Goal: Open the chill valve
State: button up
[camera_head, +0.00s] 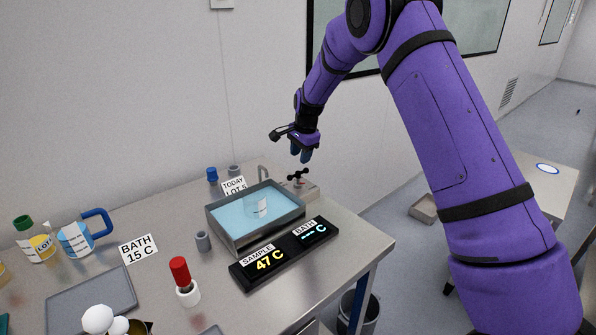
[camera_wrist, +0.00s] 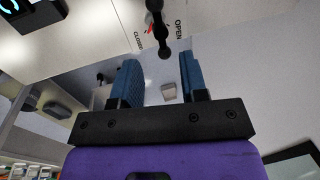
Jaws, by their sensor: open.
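The chill valve (camera_head: 298,176) has a black handle on a light block at the back right of the steel table, beside the water bath. In the wrist view its black handle (camera_wrist: 160,35) shows at the top centre, between the words CLOSED and OPEN, with a small red mark on the CLOSED side. My gripper (camera_head: 301,156) hangs above the valve, blue fingers pointing down. In the wrist view my gripper (camera_wrist: 157,72) is open and empty, and the handle's round end appears between and just beyond the fingertips, with no clear contact.
The water bath (camera_head: 227,228) with a clear vessel in it stands left of the valve. A black display (camera_head: 284,254) reads SAMPLE 47 C, with dashes for BATH. A faucet (camera_head: 263,173) and a TODAY LOT card (camera_head: 233,186) stand behind. The wall is close behind.

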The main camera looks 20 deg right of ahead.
aim_at(298, 174)
jog(key=f, duration=0.2)
jog(key=w+f, duration=0.1)
jog(key=f, duration=0.4)
jog(key=shift+w+a, duration=0.15)
jog(key=shift+a, duration=0.15)
grip_shut()
